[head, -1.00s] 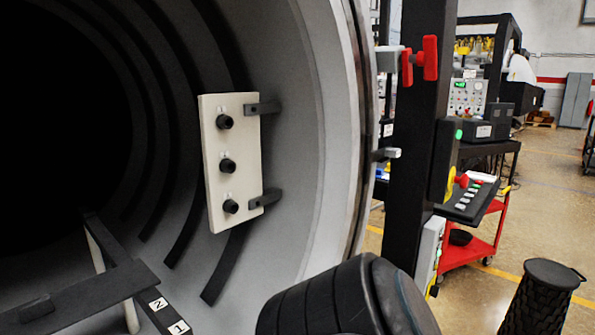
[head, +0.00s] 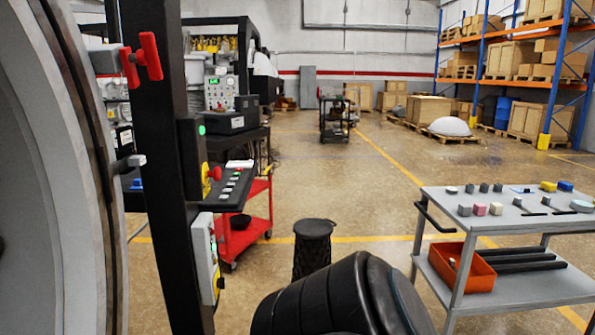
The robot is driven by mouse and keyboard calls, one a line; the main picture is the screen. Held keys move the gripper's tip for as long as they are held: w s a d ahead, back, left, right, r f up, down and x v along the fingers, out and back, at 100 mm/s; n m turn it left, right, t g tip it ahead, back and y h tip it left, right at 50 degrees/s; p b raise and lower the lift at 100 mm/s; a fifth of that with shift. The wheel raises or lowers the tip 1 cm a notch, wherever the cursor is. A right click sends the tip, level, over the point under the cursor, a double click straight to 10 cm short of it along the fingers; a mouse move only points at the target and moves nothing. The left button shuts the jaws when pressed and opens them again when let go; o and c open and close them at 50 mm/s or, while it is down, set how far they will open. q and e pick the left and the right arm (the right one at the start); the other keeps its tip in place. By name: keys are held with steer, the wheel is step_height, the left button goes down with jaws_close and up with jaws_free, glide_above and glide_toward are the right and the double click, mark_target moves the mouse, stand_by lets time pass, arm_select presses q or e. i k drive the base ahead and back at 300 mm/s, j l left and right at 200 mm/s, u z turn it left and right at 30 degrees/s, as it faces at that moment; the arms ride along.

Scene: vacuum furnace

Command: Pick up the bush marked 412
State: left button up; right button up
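I cannot make out a bush marked 412. Several small grey and dark pieces (head: 465,210) stand on the top of a grey cart (head: 440,195) at the right, too small for me to read any marking. A pink block (head: 480,210), a yellow piece (head: 548,186) and a blue piece (head: 565,186) are among them. A black ribbed part (head: 340,300), probably one of my arms, fills the bottom middle. Neither of my grippers shows.
The furnace rim (head: 95,170) and a black post (head: 160,170) with a control panel stand at the left. An orange bin (head: 470,268) sits on the grey cart's lower shelf. The middle floor is open.

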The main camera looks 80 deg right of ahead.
mark_target(470, 188)
steer(key=z, duration=2.9)
steer(key=i+l+z, duration=0.15)
steer(key=l+z, duration=0.3)
steer(key=l, duration=0.15)
steer(key=i+l+z, duration=0.2)
steer(key=l+z, duration=0.25)
steer(key=i+l+z, duration=0.7)
steer(key=l+z, duration=0.25)
steer(key=i+l+z, duration=0.15)
steer(key=i+z, duration=0.3)
steer(key=i+l+z, duration=0.15)
steer(key=i, duration=0.45)
steer(key=i+z, duration=0.1)
steer(key=i, duration=0.5)
steer(key=i+u, duration=0.35)
steer(key=i, duration=0.25)
steer(key=i+l+u, duration=0.1)
steer(key=i+u, duration=0.3)
steer(key=i, duration=0.15)
steer(key=i+l+u, duration=0.1)
steer(key=i+u, duration=0.25)
steer(key=i, duration=1)
